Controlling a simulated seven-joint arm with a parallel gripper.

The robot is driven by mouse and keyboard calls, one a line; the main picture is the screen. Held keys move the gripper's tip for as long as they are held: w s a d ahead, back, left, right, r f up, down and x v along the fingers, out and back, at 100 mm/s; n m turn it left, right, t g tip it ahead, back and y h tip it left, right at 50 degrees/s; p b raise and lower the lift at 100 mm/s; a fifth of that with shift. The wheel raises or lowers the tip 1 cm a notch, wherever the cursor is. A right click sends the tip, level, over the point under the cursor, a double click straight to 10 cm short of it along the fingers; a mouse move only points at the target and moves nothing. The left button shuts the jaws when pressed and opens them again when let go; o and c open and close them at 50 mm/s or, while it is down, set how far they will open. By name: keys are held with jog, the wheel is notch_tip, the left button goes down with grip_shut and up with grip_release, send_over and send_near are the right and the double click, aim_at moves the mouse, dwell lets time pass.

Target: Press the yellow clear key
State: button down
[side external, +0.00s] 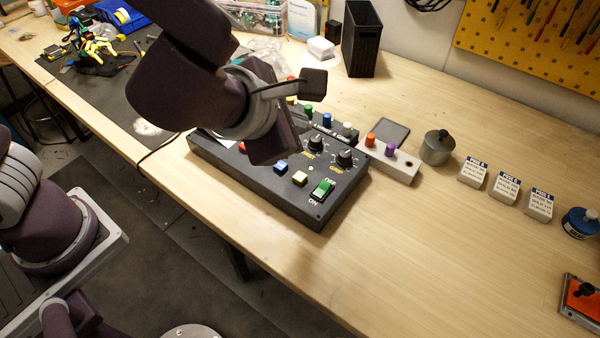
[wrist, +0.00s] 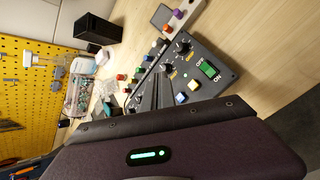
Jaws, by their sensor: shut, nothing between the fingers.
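The yellow key (side external: 300,178) is a small square key on the sloped black control box (side external: 320,213), between a blue key (side external: 281,167) and a green ON/OFF switch (side external: 323,189). The yellow key also shows in the wrist view (wrist: 194,85), with nothing over it. My gripper (side external: 270,155) is shut and empty, pointing down over the box, to the left of and above the yellow key in the side view. It hides part of the box's left side. Its fingertips are hard to make out, and I cannot tell their height over the box.
Two black knobs (side external: 344,158) and several coloured buttons stand farther back on the box. Behind it is a light bar (side external: 403,168) with orange and purple knobs. A metal pot (side external: 437,148) and white labelled blocks stand to the right.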

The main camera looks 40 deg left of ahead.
aim_at(297, 179)
jog(key=shift+f, duration=4.4)
jog(key=shift+f, duration=0.1)
jog(key=shift+f, duration=0.3)
jog(key=shift+f, duration=0.45)
jog(key=shift+r, duration=0.85)
